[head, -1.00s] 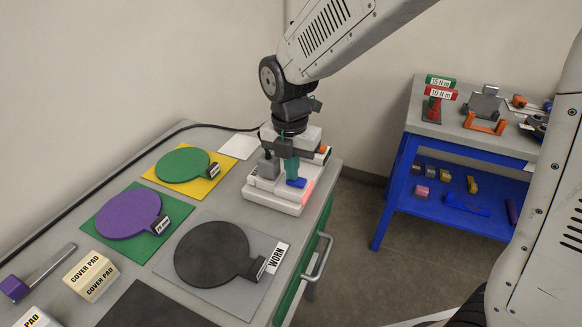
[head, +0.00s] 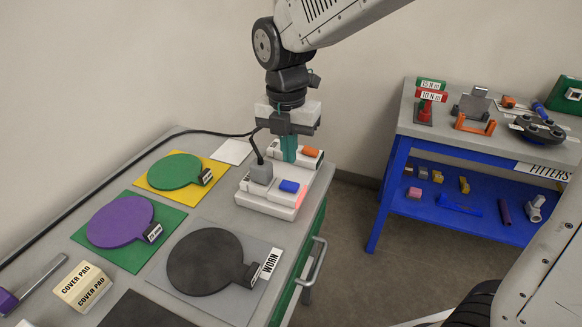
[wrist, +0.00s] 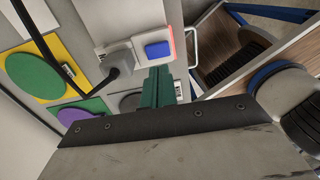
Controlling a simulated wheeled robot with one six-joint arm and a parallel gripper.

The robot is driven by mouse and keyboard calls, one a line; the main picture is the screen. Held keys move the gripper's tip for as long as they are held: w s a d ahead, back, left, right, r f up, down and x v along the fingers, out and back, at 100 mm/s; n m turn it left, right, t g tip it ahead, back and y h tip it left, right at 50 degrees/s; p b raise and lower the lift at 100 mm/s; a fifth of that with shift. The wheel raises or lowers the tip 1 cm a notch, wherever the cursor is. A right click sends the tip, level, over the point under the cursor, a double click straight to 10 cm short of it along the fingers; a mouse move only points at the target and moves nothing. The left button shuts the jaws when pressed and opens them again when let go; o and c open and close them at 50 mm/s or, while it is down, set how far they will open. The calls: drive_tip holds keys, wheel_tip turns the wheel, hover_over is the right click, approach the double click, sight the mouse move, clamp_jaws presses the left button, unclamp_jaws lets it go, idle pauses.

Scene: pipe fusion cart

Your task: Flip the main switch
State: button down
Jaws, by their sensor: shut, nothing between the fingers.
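A white power box (head: 262,207) sits near the bench's right edge. It carries a blue rocker switch (head: 289,186), an orange rocker switch (head: 310,152) and a grey plug (head: 261,173) with a black cable. A red strip (head: 301,198) glows on the box beside the blue rocker. No label shows which rocker is the main switch. My gripper (head: 289,158) points down over the box, behind the blue rocker and left of the orange one, its green fingers shut and empty. In the wrist view the blue rocker (wrist: 157,50) lies just beyond the fingertips (wrist: 158,70); contact cannot be told.
Round green (head: 174,171), purple (head: 119,221) and black (head: 205,260) pads lie on mats to the left. A cover pad box (head: 84,287) stands at the front left. A blue-framed fitters table (head: 400,150) stands to the right, across open floor.

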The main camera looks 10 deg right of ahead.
wheel_tip(320, 180, up, 8)
hover_over(292, 186)
drive_tip(key=shift+w+a+f, duration=0.15)
drive_tip(key=shift+w+a, duration=0.2)
drive_tip(key=shift+s+d, duration=0.15)
drive_tip(key=shift+f, duration=0.15)
drive_tip(key=f, duration=1.4)
drive_tip(key=shift+s+d, duration=0.15)
drive_tip(key=shift+d, duration=0.05)
drive_tip(key=shift+r, duration=0.1)
